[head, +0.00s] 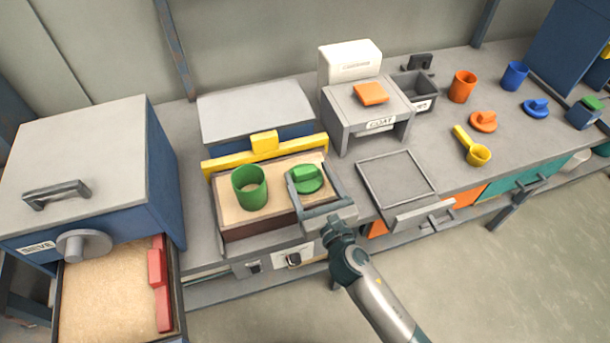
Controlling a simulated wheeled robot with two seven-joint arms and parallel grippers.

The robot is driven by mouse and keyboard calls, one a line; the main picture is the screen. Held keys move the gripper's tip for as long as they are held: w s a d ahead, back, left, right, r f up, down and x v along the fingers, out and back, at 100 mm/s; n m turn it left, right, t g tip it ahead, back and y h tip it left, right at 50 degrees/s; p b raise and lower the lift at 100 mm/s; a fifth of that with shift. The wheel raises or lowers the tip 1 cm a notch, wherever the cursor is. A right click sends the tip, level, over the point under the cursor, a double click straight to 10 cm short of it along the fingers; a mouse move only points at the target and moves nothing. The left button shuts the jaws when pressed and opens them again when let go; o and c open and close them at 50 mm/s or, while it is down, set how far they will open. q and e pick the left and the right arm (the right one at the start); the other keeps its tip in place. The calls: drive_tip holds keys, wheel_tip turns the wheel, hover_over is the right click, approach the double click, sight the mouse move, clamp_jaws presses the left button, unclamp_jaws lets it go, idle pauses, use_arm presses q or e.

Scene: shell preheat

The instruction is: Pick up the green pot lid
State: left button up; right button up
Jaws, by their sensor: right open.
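The green pot lid (306,184), a disc with a raised block handle, sits on the sand-coloured bed of an open tray (262,229). A green open pot (245,195) stands upright left of it in the same tray. My right gripper (313,186) reaches in over the tray's front right corner. It is open, with its two fingers apart near the lid, one to each side in this view. I cannot tell whether they touch the lid or how high they are. My left gripper is not in view.
A yellow bar (222,163) borders the tray's back. A grey box marked COAT (366,110) stands at right, behind an empty square frame (397,180). Orange and blue cups, lids and a yellow ladle (477,154) lie further right. A sand drawer (112,300) is open at left.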

sight(303, 167)
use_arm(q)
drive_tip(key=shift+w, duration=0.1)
use_arm(e)
drive_tip(key=shift+w+a+r, duration=0.1)
drive_tip(key=shift+w+a, duration=0.05)
drive_tip(key=shift+w, duration=0.1)
drive_tip(key=p+x, duration=0.1)
drive_tip(key=x, duration=0.3)
drive_tip(key=shift+s+a+r, duration=0.1)
drive_tip(key=shift+r, duration=0.05)
drive_tip(key=shift+w+a, duration=0.1)
drive_tip(key=shift+w, duration=0.25)
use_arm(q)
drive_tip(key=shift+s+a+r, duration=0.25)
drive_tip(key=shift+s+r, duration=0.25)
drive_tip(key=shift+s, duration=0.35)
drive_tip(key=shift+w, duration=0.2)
use_arm(e)
drive_tip(key=c, duration=1.1)
